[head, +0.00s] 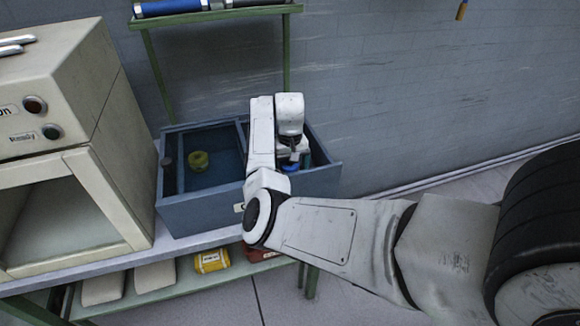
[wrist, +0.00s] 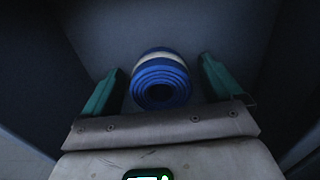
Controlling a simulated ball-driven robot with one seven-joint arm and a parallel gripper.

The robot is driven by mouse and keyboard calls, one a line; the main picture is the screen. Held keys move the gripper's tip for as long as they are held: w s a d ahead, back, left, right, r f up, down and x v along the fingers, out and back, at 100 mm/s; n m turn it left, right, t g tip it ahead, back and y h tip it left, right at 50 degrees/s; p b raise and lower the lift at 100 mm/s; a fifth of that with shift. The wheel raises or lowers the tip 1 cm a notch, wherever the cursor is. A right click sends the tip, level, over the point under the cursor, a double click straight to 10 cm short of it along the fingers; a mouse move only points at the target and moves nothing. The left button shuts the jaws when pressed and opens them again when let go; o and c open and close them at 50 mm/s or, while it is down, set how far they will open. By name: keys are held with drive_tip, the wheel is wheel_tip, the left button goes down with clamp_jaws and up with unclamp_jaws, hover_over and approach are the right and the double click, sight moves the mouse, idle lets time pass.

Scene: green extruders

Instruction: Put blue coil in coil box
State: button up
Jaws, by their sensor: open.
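The coil box (head: 205,212) is a blue-grey open box on the bench, split by a divider. The blue coil (wrist: 161,80) is a rolled blue strip with a pale band, and in the wrist view it lies between my green fingers, with a gap on each side. In the head view a bit of blue (head: 291,167) shows under my gripper (head: 293,160), inside the right compartment. My gripper (wrist: 161,66) is open, reaching down into that compartment. My arm hides much of the compartment and the box's front right.
A beige machine (head: 110,170) stands close on the left. A green-framed shelf (head: 215,14) is above the box. A yellow can (head: 211,261) is on the lower shelf.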

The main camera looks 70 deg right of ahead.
wheel_tip(320, 180, up, 12)
drive_tip(key=shift+r, duration=0.15)
idle(0.5)
idle(1.2)
